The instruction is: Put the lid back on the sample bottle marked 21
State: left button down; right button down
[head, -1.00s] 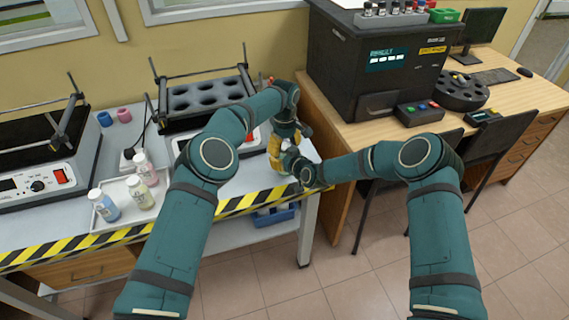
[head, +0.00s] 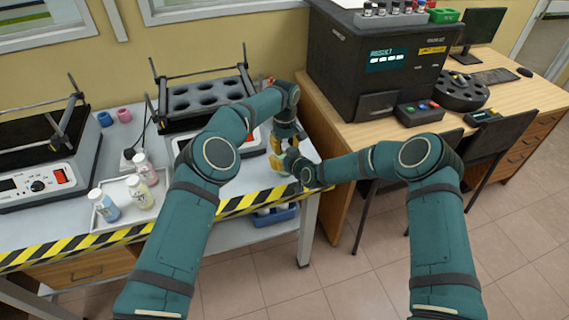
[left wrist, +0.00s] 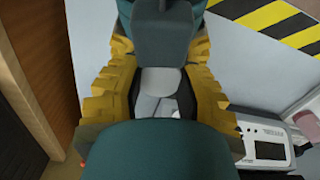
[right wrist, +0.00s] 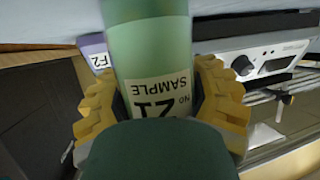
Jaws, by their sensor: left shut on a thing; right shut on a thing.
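The sample bottle marked 21 (right wrist: 150,45) is pale green with a white label reading SAMPLE NO 21, which appears upside down in the right wrist view. My right gripper (right wrist: 160,100) is shut around its body. My left gripper (left wrist: 158,90) is shut on a small whitish-grey thing (left wrist: 160,80), likely the lid, mostly hidden between its yellow fingers. In the head view my left gripper (head: 276,143) is close above my right gripper (head: 290,163), at the right end of the bench. The bottle's mouth is hidden, so I cannot tell whether the lid touches it.
A white tray (head: 128,222) on the bench holds three bottles. Pink and blue small cups (head: 124,115) stand behind it. A heater with a black holed block (head: 205,95) stands close behind my left arm. A black analyser (head: 365,60) stands on the wooden desk at right.

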pick_arm(q)
jog(key=c, duration=0.7)
grip_release()
jog(key=shift+r, duration=0.1)
jog(key=shift+r, duration=2.2)
jog(key=shift+o, duration=0.5)
jog(key=shift+r+n, duration=1.6)
jog(key=shift+r, duration=0.15)
